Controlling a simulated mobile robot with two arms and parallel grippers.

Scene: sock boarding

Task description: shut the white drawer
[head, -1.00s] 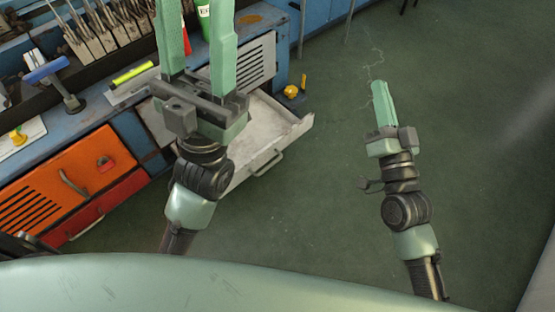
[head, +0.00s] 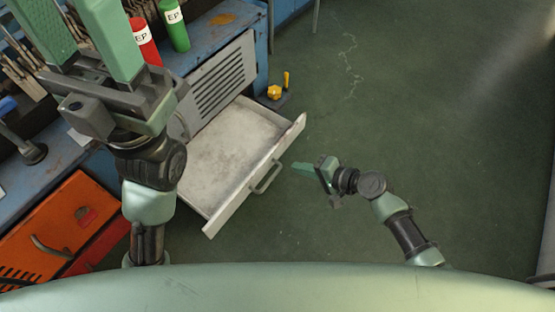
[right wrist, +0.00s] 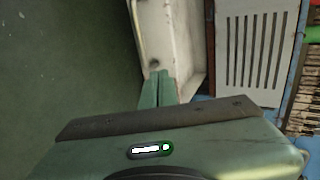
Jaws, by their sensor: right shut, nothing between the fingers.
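The white drawer (head: 222,150) stands pulled out of the workbench, with a bare, scuffed inside. Its front panel carries a bar handle (head: 268,177). My right gripper (head: 295,167) is shut and empty, just right of the drawer front near the handle, its fingers pointing left at it. In the right wrist view the shut fingers (right wrist: 160,75) overlap the drawer's edge (right wrist: 146,45); I cannot tell whether they touch. My left gripper (head: 78,30) is high over the bench at the upper left, fingers apart, nothing seen between them, their tips cut off by the picture edge.
The blue workbench (head: 222,27) holds a red bottle (head: 146,42) and a green bottle (head: 174,28). A louvered grey panel (head: 222,80) is behind the drawer. An orange cabinet (head: 62,225) is at lower left. A yellow object (head: 274,92) lies beyond the drawer. Green floor (head: 430,130) is clear at right.

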